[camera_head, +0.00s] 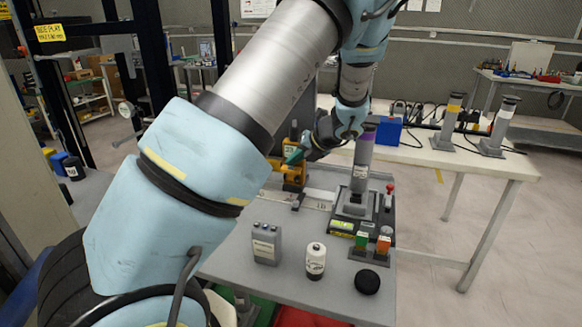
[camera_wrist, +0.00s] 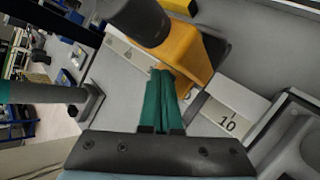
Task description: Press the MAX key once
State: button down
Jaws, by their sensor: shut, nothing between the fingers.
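A yellow instrument (camera_head: 291,178) with a small display stands at the back of the grey table in the head view. Its yellow body (camera_wrist: 190,45) also shows at the top of the wrist view, with a dark round part beside it. No MAX key can be made out in either view; any lettering is too small or hidden. My gripper (camera_head: 294,156) is at the yellow instrument, partly covering it in the head view. In the wrist view its green fingers (camera_wrist: 161,74) lie together, empty, with tips close to the yellow body. Whether they touch it I cannot tell.
A grey post (camera_head: 363,160) on a dark base stands right of my gripper. Nearer on the grey table are a grey box (camera_head: 266,243), a white bottle (camera_head: 316,260), a black puck (camera_head: 367,282) and green and orange blocks. A flat numbered strip (camera_wrist: 222,118) lies beside my fingers.

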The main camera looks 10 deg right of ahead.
aim_at(293, 170)
jog(key=shift+r, duration=0.15)
jog(key=shift+r+p, duration=0.65)
jog(key=shift+p, duration=0.3)
notch_tip(293, 170, up, 5)
jog(key=p, duration=0.5)
dwell(0.5)
